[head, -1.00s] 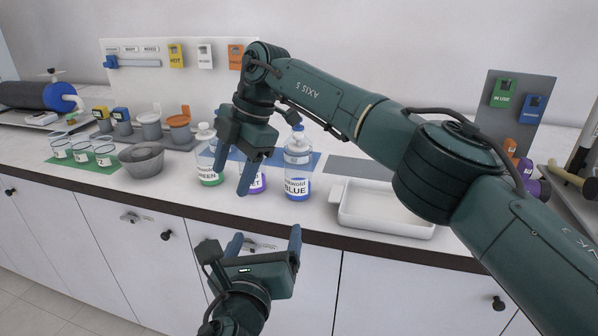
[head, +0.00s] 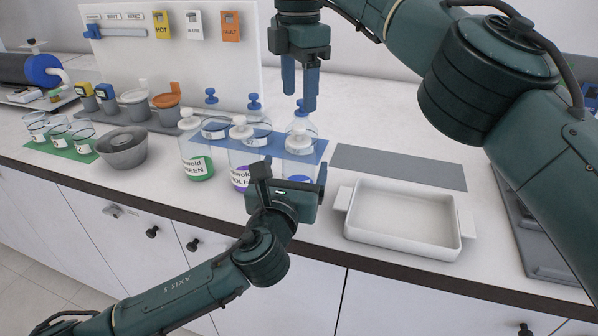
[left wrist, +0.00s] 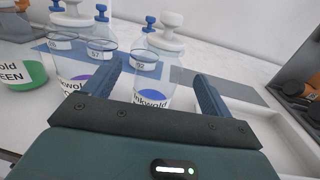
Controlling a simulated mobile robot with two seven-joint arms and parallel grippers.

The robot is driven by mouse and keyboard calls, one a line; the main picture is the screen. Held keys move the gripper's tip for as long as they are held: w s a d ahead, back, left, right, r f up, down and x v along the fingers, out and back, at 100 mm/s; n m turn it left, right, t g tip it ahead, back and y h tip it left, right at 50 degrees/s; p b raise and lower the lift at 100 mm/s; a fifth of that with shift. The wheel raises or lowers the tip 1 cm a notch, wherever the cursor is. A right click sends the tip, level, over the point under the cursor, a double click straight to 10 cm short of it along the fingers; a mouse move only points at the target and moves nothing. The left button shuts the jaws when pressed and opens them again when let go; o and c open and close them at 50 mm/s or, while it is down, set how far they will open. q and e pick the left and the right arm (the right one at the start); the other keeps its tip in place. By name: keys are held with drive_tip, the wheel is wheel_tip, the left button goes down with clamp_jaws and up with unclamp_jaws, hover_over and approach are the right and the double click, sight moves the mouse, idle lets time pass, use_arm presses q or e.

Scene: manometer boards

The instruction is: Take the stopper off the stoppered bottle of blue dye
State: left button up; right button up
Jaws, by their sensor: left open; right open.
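In the left wrist view the bottle (left wrist: 152,88) and stopper (left wrist: 167,36) show beyond and between my left fingers. My left gripper (head: 293,172) is open in front of the bottle and hides part of its lower body. I cannot tell if it touches. My right gripper (head: 299,98) is open and empty, pointing down, above the stopper in the picture.
Green (head: 197,160) and violet (head: 240,165) dye bottles with white stoppers stand left of it. Behind, blue-stoppered jars (head: 254,130) stand at a blue mat (head: 313,151). A white tray (head: 405,215) lies at right, a grey mat (head: 400,166) behind it.

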sight(301, 151)
use_arm(q)
drive_tip(key=x, duration=0.6)
drive_tip(key=shift+w, duration=0.3)
drive_tip(key=shift+c, duration=0.4)
drive_tip(key=c, duration=1.3)
drive_tip(key=shift+c, duration=0.4)
use_arm(e)
drive_tip(key=shift+o, duration=0.8)
